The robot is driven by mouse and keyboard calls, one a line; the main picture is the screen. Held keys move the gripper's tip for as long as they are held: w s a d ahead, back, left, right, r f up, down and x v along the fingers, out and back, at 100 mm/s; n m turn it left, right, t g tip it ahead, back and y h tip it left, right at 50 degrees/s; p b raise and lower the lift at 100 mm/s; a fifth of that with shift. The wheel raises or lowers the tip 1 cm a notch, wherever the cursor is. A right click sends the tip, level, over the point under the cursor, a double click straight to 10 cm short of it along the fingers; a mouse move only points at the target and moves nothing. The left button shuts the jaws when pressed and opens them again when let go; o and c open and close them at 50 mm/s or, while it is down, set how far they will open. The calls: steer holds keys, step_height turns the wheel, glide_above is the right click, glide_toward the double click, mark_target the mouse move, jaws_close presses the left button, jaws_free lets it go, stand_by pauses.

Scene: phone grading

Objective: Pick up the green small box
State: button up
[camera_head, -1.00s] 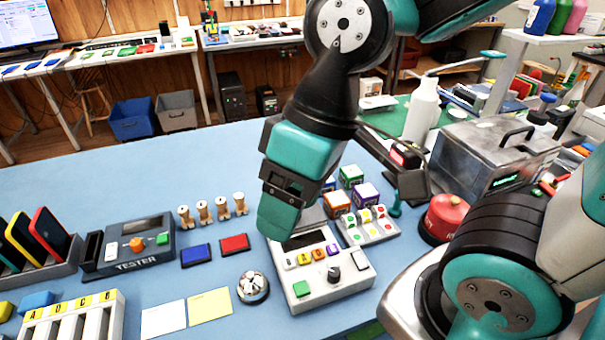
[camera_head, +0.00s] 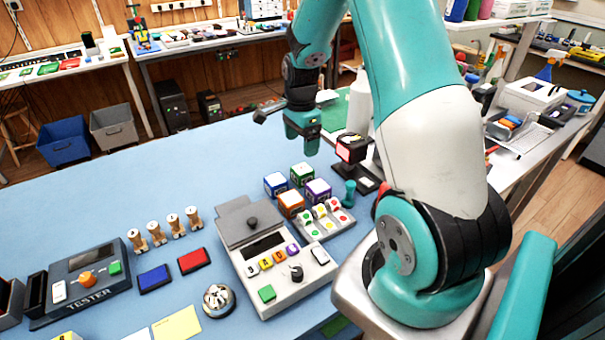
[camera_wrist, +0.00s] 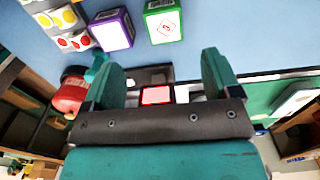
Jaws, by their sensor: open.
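The green small box (camera_head: 302,175) stands on the blue table at the back of a group of small boxes. It also shows in the wrist view (camera_wrist: 163,22) at the top, with a white label bearing a red mark. My gripper (camera_head: 302,147) points down behind and above the boxes in the head view. In the wrist view my gripper (camera_wrist: 163,72) has its two teal fingers spread with nothing held between them. The green box lies beyond the fingertips there, apart from them.
A purple box (camera_head: 318,191), an orange box (camera_head: 291,204) and a blue box (camera_head: 276,184) stand close to the green box. A black stand with a red screen (camera_head: 352,150) is to their right. A tray with coloured buttons (camera_head: 325,218) is in front.

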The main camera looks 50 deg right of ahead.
mark_target(302, 169)
step_height(302, 169, down, 6)
steer(key=shift+r, duration=0.2)
steer(key=shift+w+d+f+p, duration=0.1)
steer(key=shift+f+p, duration=0.15)
steer(key=shift+f, duration=0.65)
steer(key=shift+d+f+p, duration=0.15)
steer(key=shift+f+p, duration=0.15)
steer(key=shift+f, duration=0.65)
steer(key=shift+w+d+f+p, duration=0.1)
steer(key=shift+f+p, duration=0.15)
steer(key=shift+f, duration=0.65)
steer(key=shift+c, duration=0.5)
steer(key=c, duration=0.9)
